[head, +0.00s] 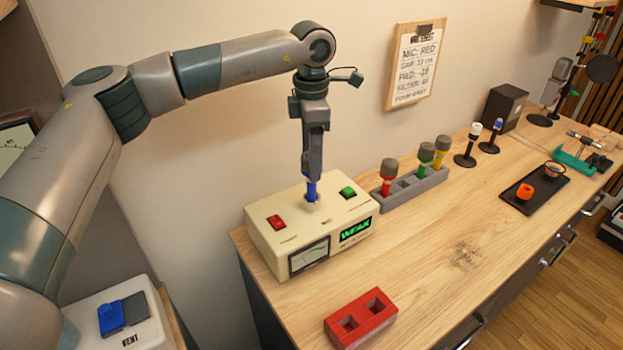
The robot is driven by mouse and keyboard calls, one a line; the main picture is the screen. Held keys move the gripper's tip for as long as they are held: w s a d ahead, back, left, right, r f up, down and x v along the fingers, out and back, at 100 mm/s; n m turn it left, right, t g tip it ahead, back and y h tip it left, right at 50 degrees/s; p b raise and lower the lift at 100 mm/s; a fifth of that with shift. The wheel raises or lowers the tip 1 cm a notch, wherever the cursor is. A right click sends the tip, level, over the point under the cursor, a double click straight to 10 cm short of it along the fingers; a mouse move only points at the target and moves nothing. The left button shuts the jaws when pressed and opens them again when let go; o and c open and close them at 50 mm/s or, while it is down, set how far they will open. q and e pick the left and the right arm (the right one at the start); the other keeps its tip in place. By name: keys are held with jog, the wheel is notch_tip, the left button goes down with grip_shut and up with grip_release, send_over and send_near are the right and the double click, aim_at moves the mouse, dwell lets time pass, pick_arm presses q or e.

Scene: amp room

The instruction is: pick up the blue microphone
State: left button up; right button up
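The blue microphone (312,190) stands upright at the top of the cream box (284,226), its lower end at a pale round socket (313,201). My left gripper (312,172) comes down from above and appears shut on its upper part, which the fingers hide. I cannot tell how deep the lower end sits in the socket. The box has a red switch, a green button, a dial and a green display reading "WEAK". My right gripper is not in view.
A grey rack (418,188) holds red, green and yellow microphones, with an empty slot. Small stands (465,158) and a black tray (533,196) are to the right. The middle of the wooden bench is clear.

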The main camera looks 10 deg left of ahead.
pick_arm(q)
jog(key=shift+f, duration=0.1)
dwell(0.3)
grip_shut()
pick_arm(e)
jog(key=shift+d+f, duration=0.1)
